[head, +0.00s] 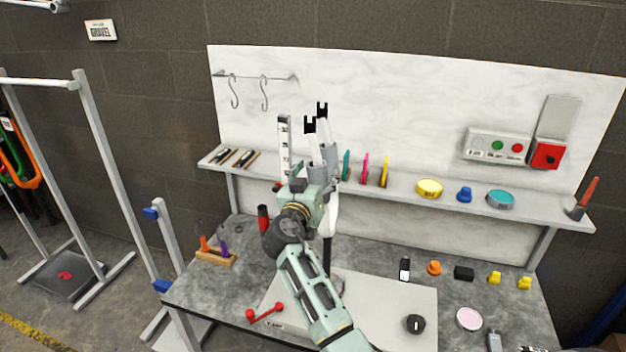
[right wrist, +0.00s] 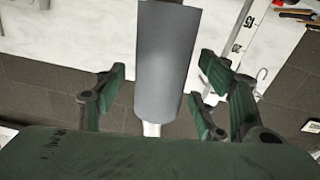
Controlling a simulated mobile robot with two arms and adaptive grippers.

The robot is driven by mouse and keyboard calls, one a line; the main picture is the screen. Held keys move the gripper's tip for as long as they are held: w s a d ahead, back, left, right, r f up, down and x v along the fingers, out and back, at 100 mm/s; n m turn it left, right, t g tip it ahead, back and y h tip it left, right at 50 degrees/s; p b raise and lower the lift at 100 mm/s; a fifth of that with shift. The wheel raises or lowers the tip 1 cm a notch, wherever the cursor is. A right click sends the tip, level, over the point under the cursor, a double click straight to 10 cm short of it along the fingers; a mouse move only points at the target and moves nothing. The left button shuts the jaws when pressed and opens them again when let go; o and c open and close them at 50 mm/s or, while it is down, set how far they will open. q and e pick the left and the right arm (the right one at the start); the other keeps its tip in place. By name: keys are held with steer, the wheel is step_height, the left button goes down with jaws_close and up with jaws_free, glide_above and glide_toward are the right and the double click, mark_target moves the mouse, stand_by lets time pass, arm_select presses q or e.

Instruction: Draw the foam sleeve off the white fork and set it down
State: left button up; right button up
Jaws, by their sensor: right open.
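The white fork (head: 323,128) stands upright above the bench with its two black tips pointing up. Its lower part is largely hidden by my right arm. The grey foam sleeve (head: 330,156) is around a fork leg, below the tips. In the right wrist view the sleeve (right wrist: 168,55) is a smooth grey tube, with a short white piece of the fork (right wrist: 151,129) showing at its end. My right gripper (head: 312,180) is at the sleeve. In the wrist view its fingers (right wrist: 162,72) are open, one on each side of the sleeve, with gaps visible.
The shelf (head: 410,192) behind the fork holds colored tools, tape rolls and brushes. The grey bench (head: 375,259) carries a wooden holder (head: 216,257), a red-ended tool (head: 265,315) and small caps. A metal frame stands left. Bare bench shows right of the fork.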

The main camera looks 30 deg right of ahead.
mark_target(313, 161)
steer(key=shift+w+d, duration=0.2)
steer(key=shift+d, duration=0.05)
steer(key=shift+c, duration=0.4)
steer(key=c, duration=1.3)
steer(key=shift+r, duration=0.2)
steer(key=shift+w+r, duration=0.15)
steer(key=shift+r, duration=0.4)
steer(key=shift+a+r+p, duration=0.2)
steer(key=shift+r+p, duration=0.1)
steer(key=shift+r, duration=0.25)
steer(key=shift+w+a+r, duration=0.1)
steer(key=shift+w+r, duration=0.05)
steer(key=shift+r, duration=0.65)
steer(key=shift+r, duration=0.15)
